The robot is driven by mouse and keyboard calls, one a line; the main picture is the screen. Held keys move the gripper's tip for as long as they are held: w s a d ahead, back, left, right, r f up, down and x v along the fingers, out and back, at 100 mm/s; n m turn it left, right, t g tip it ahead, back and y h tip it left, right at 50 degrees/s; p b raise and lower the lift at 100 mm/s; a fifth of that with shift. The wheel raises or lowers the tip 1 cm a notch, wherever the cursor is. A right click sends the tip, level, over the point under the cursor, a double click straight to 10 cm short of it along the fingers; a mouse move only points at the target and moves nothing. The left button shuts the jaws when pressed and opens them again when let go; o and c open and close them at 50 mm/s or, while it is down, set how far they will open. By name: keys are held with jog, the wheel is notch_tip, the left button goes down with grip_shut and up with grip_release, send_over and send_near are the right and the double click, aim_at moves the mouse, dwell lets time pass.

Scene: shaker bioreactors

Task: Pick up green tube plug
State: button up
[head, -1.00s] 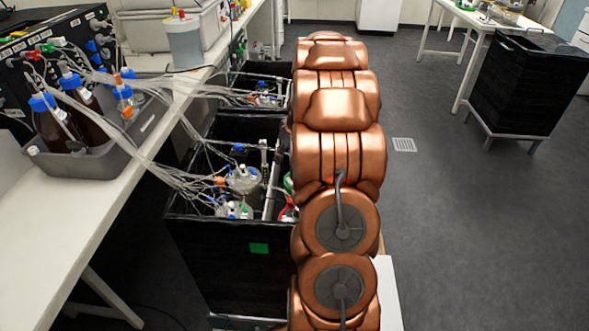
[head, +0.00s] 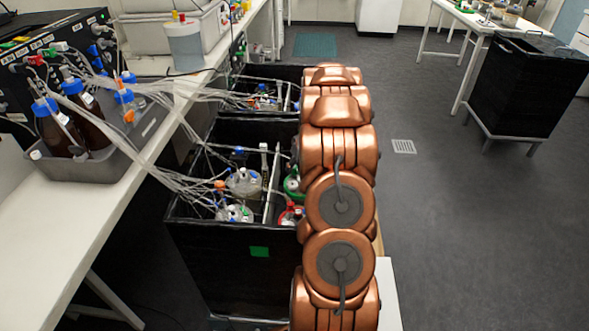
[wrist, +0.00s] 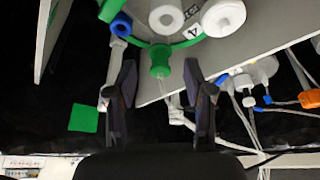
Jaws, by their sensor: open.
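In the wrist view, the green tube plug (wrist: 160,58) hangs near the upper middle, below a green ring, with a thin clear tube running from its lower end. My gripper (wrist: 162,72) is open, with one dark finger on each side of the plug. Gaps show between the plug and both fingers, and I cannot tell whether the plug is fully between the tips in depth. In the head view, my arm hides the gripper and the plug. A green-rimmed vessel (head: 291,185) shows there partly behind my arm.
In the wrist view, white ports and a blue cap (wrist: 121,26) sit close to the plug, with tubing and an orange connector (wrist: 311,98) at right. In the head view, the black shaker box (head: 215,265) holds several vessels with tubes.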

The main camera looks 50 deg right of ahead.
jog(key=shift+x, duration=1.3)
jog(key=c, duration=0.8)
